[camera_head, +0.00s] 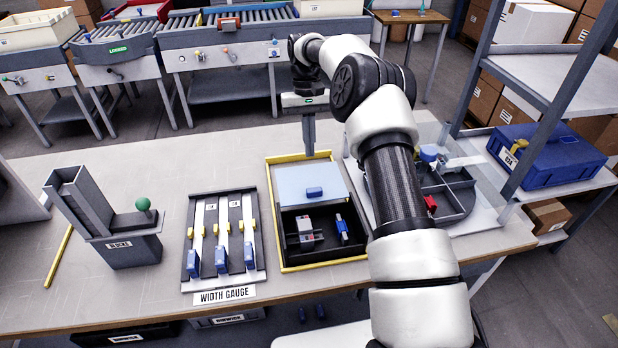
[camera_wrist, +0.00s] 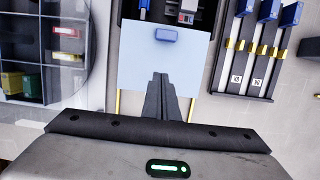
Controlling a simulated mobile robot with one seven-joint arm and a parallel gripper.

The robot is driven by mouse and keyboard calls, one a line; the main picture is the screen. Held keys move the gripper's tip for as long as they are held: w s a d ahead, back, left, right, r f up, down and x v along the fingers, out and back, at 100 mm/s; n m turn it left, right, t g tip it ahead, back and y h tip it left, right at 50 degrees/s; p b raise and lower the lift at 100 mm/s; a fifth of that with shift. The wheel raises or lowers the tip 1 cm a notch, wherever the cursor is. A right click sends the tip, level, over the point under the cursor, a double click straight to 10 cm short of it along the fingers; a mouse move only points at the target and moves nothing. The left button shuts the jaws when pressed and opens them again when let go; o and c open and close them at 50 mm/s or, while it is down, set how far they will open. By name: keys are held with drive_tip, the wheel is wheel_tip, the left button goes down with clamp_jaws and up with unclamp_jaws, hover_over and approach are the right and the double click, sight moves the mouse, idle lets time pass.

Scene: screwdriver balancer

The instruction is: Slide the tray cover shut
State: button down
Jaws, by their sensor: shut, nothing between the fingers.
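The tray (camera_head: 324,262) has a yellow rim and a black inside and stands near the middle of the table. Its pale blue cover (camera_head: 290,179) lies over the far half and carries a small blue handle (camera_head: 314,191). The near half is open, with a grey part (camera_head: 306,230) and a blue part (camera_head: 342,227) in it. My gripper (camera_head: 310,154) is shut and empty, pointing down at the far edge of the tray. In the wrist view my gripper (camera_wrist: 160,82) shows in front of the cover (camera_wrist: 136,62), with the handle (camera_wrist: 167,35) beyond its fingertips. I cannot tell whether the fingers touch the cover.
A width gauge (camera_head: 224,292) with blue sliders lies left of the tray, and a grey blocks dispenser (camera_head: 130,250) stands farther left. Right of the tray is a round divided bin (camera_head: 455,198), partly behind my arm. A shelf with a blue toolbox (camera_head: 560,165) stands at the right.

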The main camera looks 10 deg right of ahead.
sight(312, 183)
drive_tip(key=x, duration=0.6)
drive_tip(key=shift+f, duration=0.1)
drive_tip(key=s, duration=0.2)
drive_tip(key=shift+s+f, duration=0.25)
drive_tip(key=shift+s, duration=0.8)
drive_tip(key=shift+s, duration=0.1)
